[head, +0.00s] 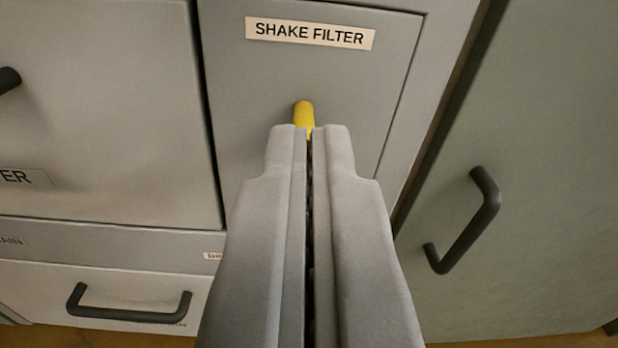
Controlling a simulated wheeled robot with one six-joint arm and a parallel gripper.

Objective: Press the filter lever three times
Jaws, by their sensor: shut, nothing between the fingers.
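The filter lever (304,113) is a short yellow piece on a grey panel (250,85), below a label (310,33) reading "SHAKE FILTER". Only its upper part shows; the rest is hidden behind my fingertips. My gripper (309,132) is shut and empty, pointing at the panel. Its fingertips overlap the lower part of the lever in the head view. I cannot tell whether they touch it.
A green-grey door with a dark handle (466,220) is at the right. A pale drawer with a dark handle (128,308) is at the lower left. Another dark handle (8,80) shows at the left edge. The panel around the lever is bare.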

